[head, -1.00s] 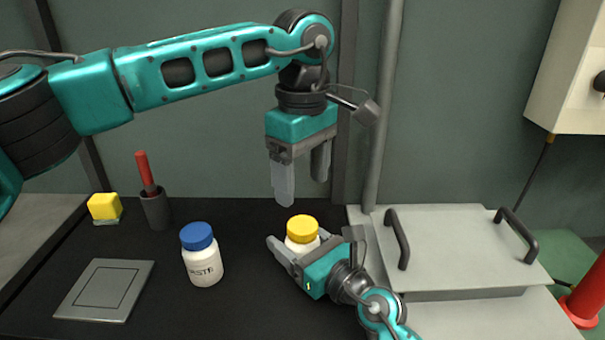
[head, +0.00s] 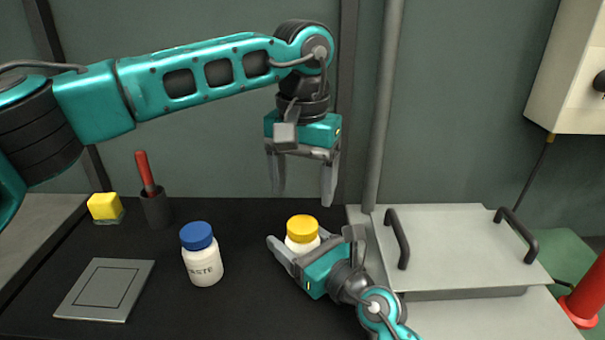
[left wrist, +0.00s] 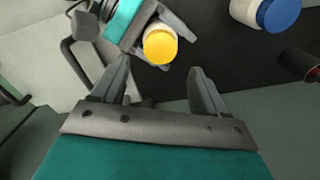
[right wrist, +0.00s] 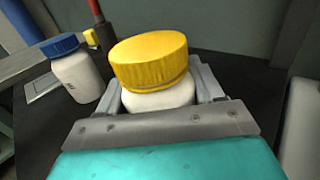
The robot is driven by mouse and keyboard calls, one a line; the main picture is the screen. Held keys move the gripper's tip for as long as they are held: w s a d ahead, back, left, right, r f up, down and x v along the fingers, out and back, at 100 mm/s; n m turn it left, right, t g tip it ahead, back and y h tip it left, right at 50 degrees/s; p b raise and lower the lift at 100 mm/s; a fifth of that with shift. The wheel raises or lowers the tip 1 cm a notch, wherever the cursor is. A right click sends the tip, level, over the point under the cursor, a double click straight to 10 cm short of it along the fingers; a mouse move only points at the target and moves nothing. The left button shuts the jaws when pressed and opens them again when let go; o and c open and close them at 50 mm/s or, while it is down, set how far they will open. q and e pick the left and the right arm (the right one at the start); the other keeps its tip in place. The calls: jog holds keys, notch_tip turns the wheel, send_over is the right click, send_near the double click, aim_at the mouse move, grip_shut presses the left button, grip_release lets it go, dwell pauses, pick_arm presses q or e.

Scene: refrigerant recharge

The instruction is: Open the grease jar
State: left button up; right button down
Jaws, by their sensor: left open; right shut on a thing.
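A white jar with a yellow lid (head: 302,229) stands upright on the black worktop; its label is not visible. My right gripper (head: 296,258) is shut on the jar's body from the front right, below the lid. In the right wrist view the yellow lid (right wrist: 149,61) sits on the jar, above the fingers. My left gripper (head: 302,190) is open and empty, pointing down above the jar, with a gap between its fingertips and the lid. In the left wrist view the lid (left wrist: 160,45) shows beyond the open fingers (left wrist: 160,75).
A blue-lidded white jar (head: 203,262) with partly readable lettering stands to the left. A grey square plate (head: 104,290), a yellow block (head: 104,207) and a dark cup (head: 156,210) with a red-handled tool are further left. A grey handled lid (head: 460,245) lies at right.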

aim_at(302, 225)
pick_arm(q)
notch_tip(302, 225, down, 7)
jog(key=shift+r, duration=0.1)
jog(key=shift+c, duration=0.2)
